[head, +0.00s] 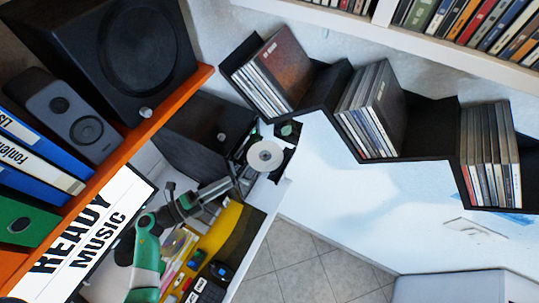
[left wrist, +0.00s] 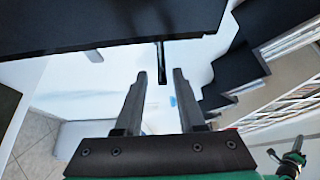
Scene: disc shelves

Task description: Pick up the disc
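The disc (head: 266,156) is white with a small hole in its middle. It shows near the end of my left arm in the head view, in front of a dark box-like unit (head: 208,130). My left gripper (head: 246,160) is beside the disc there. In the left wrist view its two fingers (left wrist: 160,76) are apart with a gap between them. A thin dark upright strip (left wrist: 162,62) shows beyond the gap; I cannot tell whether it is the disc edge-on. A small green and dark part (left wrist: 291,160) at lower right may be my right arm; its fingers are too small to read.
A black zigzag shelf (head: 332,86) holds groups of disc cases (head: 374,112) on the right. Speakers (head: 138,45) and binders stand on an orange shelf (head: 150,125) at left. A yellow tray (head: 220,233) lies below the arm. Tiled floor (head: 315,262) is clear.

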